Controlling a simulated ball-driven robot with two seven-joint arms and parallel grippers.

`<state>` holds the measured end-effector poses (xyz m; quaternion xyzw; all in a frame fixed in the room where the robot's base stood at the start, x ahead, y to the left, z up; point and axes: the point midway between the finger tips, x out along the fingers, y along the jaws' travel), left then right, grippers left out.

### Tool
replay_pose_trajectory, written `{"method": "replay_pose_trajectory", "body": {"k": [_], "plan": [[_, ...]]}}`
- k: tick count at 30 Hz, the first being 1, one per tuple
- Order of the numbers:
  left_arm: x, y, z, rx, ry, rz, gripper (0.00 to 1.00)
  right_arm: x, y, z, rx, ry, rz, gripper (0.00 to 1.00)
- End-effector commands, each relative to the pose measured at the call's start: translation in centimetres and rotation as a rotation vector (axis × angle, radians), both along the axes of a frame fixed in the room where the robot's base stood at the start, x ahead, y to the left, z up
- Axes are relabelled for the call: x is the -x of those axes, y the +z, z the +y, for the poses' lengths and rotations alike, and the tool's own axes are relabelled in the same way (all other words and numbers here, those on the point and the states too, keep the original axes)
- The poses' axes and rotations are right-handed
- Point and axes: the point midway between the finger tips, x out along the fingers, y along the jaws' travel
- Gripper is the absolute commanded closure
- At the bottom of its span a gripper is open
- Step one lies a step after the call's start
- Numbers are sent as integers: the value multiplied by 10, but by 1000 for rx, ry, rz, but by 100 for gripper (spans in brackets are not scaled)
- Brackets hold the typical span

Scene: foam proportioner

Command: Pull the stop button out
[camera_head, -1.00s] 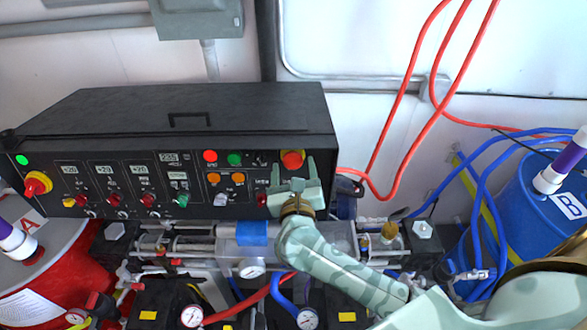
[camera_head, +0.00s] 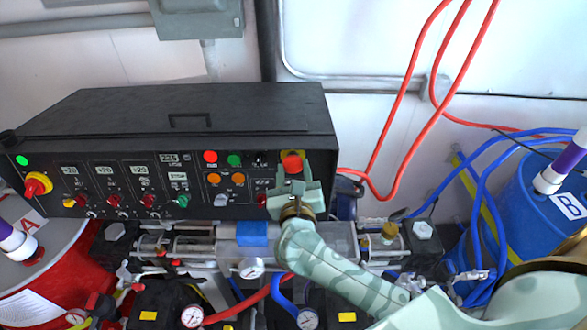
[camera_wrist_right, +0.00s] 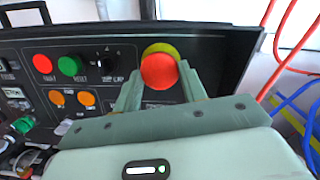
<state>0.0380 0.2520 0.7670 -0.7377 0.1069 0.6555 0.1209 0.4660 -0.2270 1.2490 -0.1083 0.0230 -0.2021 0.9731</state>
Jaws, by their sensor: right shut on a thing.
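The stop button (camera_head: 292,162) is a red mushroom knob on a yellow backing, at the right end of the black control panel. It also shows in the right wrist view (camera_wrist_right: 158,72), between my fingers. My right gripper (camera_head: 293,172) reaches up to the panel from the lower right. In the right wrist view its two fingers (camera_wrist_right: 160,85) stand on either side of the red knob and are shut on it. The fingers cover the knob's sides. My left gripper is not in view.
The panel (camera_head: 100,150) carries several other knobs and lights, with a red light (camera_wrist_right: 43,63) and green light (camera_wrist_right: 69,66) left of my gripper. A red hose (camera_head: 385,150) hangs to the right. A blue drum (camera_head: 535,210) stands at the far right.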

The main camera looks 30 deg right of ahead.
Motion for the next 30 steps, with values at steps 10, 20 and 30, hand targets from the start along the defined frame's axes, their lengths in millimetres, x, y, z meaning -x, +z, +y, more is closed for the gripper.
{"method": "replay_pose_trajectory", "body": {"k": [10, 20, 30], "plan": [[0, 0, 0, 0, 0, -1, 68, 0, -1, 1, -1, 1, 1, 36], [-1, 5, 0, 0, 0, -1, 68, 31, -1, 15, -3, 3, 5, 36], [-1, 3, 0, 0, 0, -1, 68, 115, -2, 50, -4, 2, 4, 36]]}}
